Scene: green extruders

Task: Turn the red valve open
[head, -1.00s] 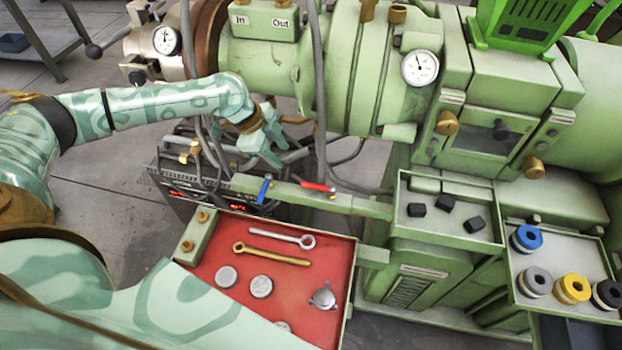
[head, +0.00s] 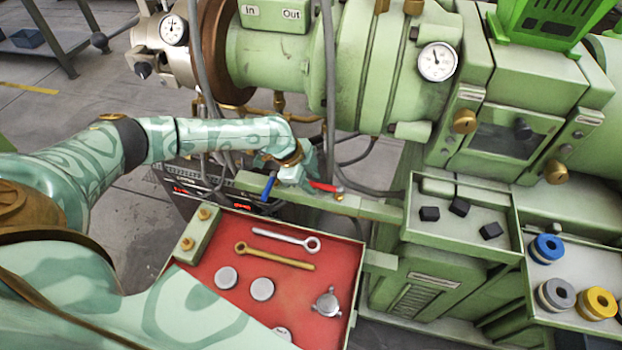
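The red valve handle (head: 326,187) sits on the green rail (head: 365,203) in the middle of the head view, lying roughly along it. A blue valve handle (head: 268,188) sits on the same rail to its left and points down. My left gripper (head: 301,179) is over the rail between the two handles, close to the left end of the red handle. Its fingers look apart, with nothing seen between them. Whether it touches the red handle cannot be told. My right gripper is not in view.
Below the rail is a red tray (head: 330,262) with wrenches and round metal pieces. Hoses (head: 331,90) hang behind the rail, near my gripper. A tray (head: 440,235) with black blocks stands to the right. A gauge (head: 437,61) is on the machine above.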

